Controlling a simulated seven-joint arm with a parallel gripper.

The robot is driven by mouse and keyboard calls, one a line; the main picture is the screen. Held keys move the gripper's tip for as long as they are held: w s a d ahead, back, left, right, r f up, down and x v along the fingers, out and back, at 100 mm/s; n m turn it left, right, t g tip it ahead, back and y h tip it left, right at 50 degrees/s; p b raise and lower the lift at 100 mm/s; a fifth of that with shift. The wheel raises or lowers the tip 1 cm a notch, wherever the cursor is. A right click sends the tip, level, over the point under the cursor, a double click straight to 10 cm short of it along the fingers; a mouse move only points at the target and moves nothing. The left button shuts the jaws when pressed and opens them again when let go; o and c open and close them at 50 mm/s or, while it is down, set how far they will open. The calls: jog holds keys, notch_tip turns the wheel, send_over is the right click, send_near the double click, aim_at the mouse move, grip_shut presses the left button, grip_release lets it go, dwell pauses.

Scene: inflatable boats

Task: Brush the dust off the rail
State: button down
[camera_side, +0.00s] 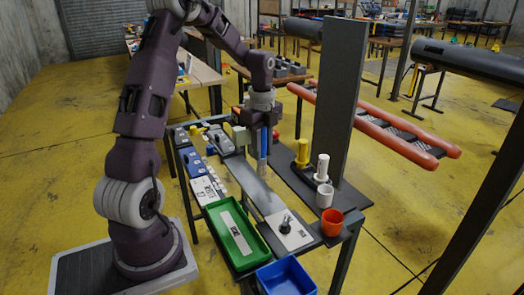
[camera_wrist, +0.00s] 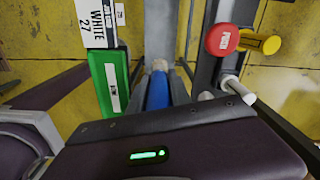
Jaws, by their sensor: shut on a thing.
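A brush with a blue handle (camera_side: 263,143) is held upright in my gripper (camera_side: 262,126), which is shut on it over the table. In the wrist view the blue handle (camera_wrist: 157,92) stands between my fingers (camera_wrist: 158,98), with a pale tip at its far end. The rail appears to be the long grey strip (camera_side: 250,184) running along the table; it also shows in the wrist view (camera_wrist: 159,28) beyond the brush. The brush is above or near the strip's far part; I cannot tell whether it touches. Dust cannot be made out clearly.
A green tray (camera_side: 219,238) lies left of the strip, with a blue bin (camera_side: 287,278) at the front. A tall grey panel (camera_side: 340,95) rises on the right.

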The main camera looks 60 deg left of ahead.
aim_at(263, 174)
jog(key=shift+f, duration=0.1)
dwell(0.3)
jog(key=shift+f, duration=3.8)
jog(key=shift+d+f, duration=0.2)
jog(key=shift+d, duration=1.7)
jog(key=shift+a, duration=1.6)
jog(key=shift+a+r, duration=0.2)
jog(key=shift+r, duration=0.4)
jog(key=shift+a+r, duration=0.15)
jog(key=shift+r, duration=3.3)
jog(key=shift+w+d, duration=0.1)
